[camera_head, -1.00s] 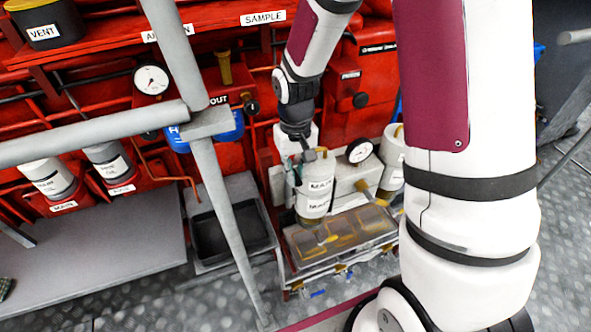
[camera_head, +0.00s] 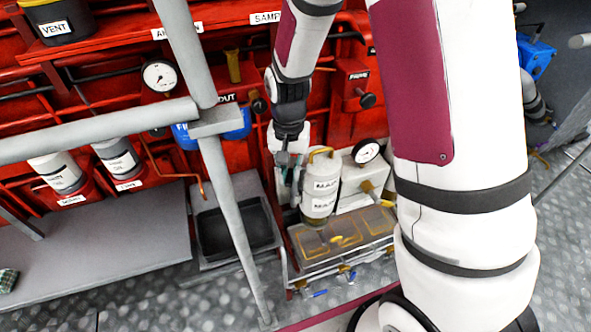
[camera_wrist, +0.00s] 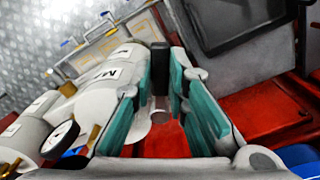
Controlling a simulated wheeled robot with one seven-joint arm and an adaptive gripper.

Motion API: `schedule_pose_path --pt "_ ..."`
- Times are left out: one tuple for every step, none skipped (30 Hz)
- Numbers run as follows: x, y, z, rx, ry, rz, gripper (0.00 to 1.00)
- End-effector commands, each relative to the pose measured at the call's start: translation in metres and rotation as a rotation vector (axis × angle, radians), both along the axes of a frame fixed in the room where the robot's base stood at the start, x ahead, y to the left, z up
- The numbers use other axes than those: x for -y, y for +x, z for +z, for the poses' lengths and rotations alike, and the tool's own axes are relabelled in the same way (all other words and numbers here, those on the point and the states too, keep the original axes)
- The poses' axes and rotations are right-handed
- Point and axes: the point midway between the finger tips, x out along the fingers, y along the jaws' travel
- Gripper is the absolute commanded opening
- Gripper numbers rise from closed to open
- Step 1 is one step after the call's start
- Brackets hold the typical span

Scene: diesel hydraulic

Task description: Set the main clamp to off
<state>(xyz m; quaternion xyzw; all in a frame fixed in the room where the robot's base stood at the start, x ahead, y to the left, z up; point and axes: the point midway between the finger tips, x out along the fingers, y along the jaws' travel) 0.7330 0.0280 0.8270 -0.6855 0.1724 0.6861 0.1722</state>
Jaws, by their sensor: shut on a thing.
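The white canister labelled MAIN (camera_head: 320,188) stands upright in the head view, with a brass handle on top; its side also shows in the wrist view (camera_wrist: 115,80). My gripper (camera_head: 292,198) points down at the canister's left side in the head view. In the wrist view its teal-padded fingers (camera_wrist: 160,90) are around a dark-ended lever (camera_wrist: 160,56), which appears to be the main clamp's handle. The fingers hide part of the lever, and its pivot cannot be made out.
A clear-topped box with yellow parts (camera_head: 345,238) lies in front of the canister. A pressure gauge (camera_head: 366,151) is to its right. A dark tray (camera_head: 234,230) and a grey diagonal post (camera_head: 232,225) stand to the left. Red machinery is behind.

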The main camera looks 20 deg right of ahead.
Motion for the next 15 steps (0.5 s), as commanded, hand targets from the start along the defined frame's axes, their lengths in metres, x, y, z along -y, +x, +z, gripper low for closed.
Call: schedule_pose_path --pt "-0.0028 0.0018 0.0012 0.003 -0.001 -0.033 0.00" --pt "-0.0036 0.0025 0.0013 0.003 -0.001 -0.057 0.00" --pt "-0.0048 0.0034 0.0013 0.003 -0.001 -0.085 0.00" --pt "-0.0060 0.0040 0.0012 0.003 -0.001 -0.105 0.00" --pt "-0.0070 0.0048 0.0012 0.003 -0.001 -0.124 0.00" --pt "-0.0077 0.0057 0.0012 0.003 -0.001 -0.150 0.00" --pt "-0.0083 0.0064 0.0012 0.003 -0.001 -0.167 0.00" --pt "-0.0091 0.0069 0.0013 0.003 -0.001 -0.183 0.00" --pt "-0.0103 0.0075 0.0013 0.003 -0.001 -0.202 0.00" --pt "-0.0108 0.0080 0.0013 0.004 0.000 -0.217 0.00" --pt "-0.0111 0.0086 0.0013 0.004 0.000 -0.229 0.00" --pt "-0.0115 0.0091 0.0013 0.004 0.000 -0.244 0.00" --pt "-0.0117 0.0096 0.0012 0.004 0.000 -0.255 0.00" --pt "-0.0120 0.0100 0.0012 0.003 -0.001 -0.263 0.00" --pt "-0.0125 0.0103 0.0011 0.003 -0.001 -0.272 0.00"
